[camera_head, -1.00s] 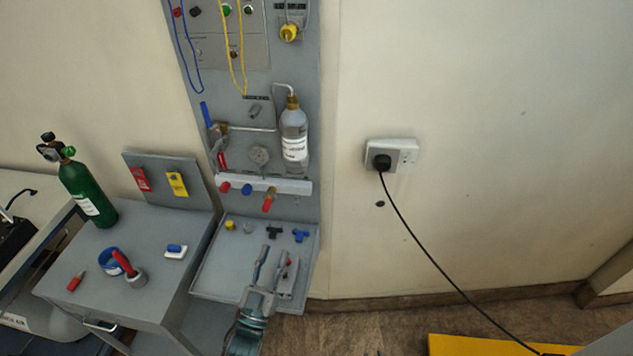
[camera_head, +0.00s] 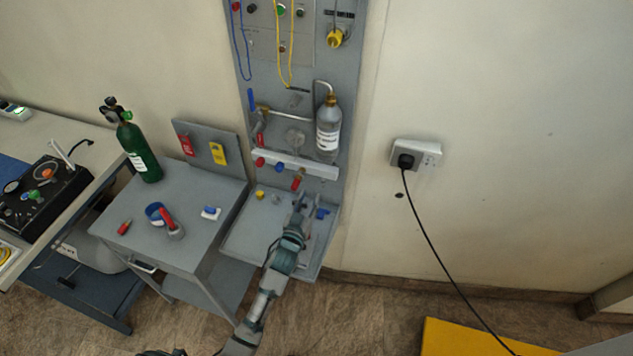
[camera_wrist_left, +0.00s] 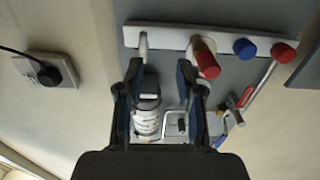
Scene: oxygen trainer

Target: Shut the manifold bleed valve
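The white manifold bar (camera_head: 318,170) is on the grey wall panel, with a red knob (camera_head: 260,161), a blue knob (camera_head: 280,167) and a larger red handle on a brass body (camera_head: 298,179). No readable label shows which is the bleed valve. In the left wrist view the brass-bodied red handle (camera_wrist_left: 206,62) stands just right of my fingers, apart from them, beside the blue knob (camera_wrist_left: 244,48) and red knob (camera_wrist_left: 284,52). My left gripper (camera_head: 306,200) is open and empty, just below the manifold; its spread fingers show in the wrist view (camera_wrist_left: 160,72). My right gripper is not seen.
A labelled bottle (camera_head: 328,130) hangs above the manifold's right end. A grey tray (camera_head: 245,238) with small fittings lies below it. Left is a grey cart (camera_head: 195,205) with a green cylinder (camera_head: 138,150). A wall socket (camera_head: 415,154) with a black cable is right.

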